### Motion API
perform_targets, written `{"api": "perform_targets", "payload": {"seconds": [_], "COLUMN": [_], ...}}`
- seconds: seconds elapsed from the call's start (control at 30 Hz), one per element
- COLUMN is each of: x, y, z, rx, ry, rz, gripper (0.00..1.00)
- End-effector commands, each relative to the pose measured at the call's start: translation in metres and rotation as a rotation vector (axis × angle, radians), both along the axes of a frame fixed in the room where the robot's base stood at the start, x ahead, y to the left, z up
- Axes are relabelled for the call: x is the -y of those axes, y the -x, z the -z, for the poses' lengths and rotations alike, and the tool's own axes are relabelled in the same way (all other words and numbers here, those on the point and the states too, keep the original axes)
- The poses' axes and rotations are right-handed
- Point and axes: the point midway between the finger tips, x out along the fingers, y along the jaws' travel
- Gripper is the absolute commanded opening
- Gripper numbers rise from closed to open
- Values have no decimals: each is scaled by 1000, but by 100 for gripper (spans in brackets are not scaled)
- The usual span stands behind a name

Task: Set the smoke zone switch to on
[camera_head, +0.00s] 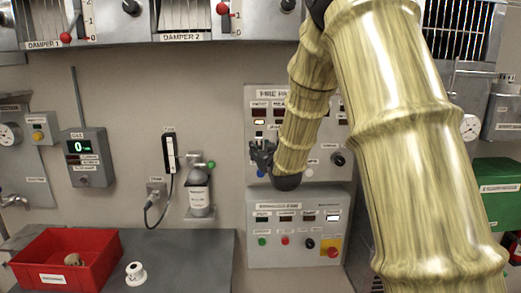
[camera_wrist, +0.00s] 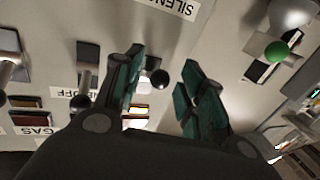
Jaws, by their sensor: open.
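The fire panel (camera_head: 262,98) is on the wall in the head view, partly hidden behind my arm. My gripper (camera_head: 262,150) is in front of its lower left part. In the wrist view the panel face appears upside down, and my gripper (camera_wrist: 162,62) is open. A small dark round knob (camera_wrist: 160,77) shows between its fingers; I cannot tell whether they touch it. Left of the fingers is a switch with a metal plate (camera_wrist: 88,54) and a lever, by a label ending in OFF (camera_wrist: 70,93). No smoke zone label is readable, so I cannot tell which control it names.
Below is another panel (camera_head: 295,255) with several buttons. A red bin (camera_head: 100,270) stands on the bench at lower left.

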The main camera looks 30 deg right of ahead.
Motion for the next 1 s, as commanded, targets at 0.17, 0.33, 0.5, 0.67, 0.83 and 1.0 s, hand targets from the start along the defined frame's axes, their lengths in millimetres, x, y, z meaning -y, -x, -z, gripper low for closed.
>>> {"api": "perform_targets", "payload": {"seconds": [0.17,0.33,0.5,0.67,0.83,1.0], "x": [0,0,0,0,0,-1], "y": [0,0,0,1,2,3], "z": [0,0,0,-3,-9,-19], "rx": [0,0,-1,-13,-59,-146], "ry": [0,0,0,-9,-38,-91], "rz": [0,0,0,0,1,1], "gripper": [35,4,0,0,0,0]}}
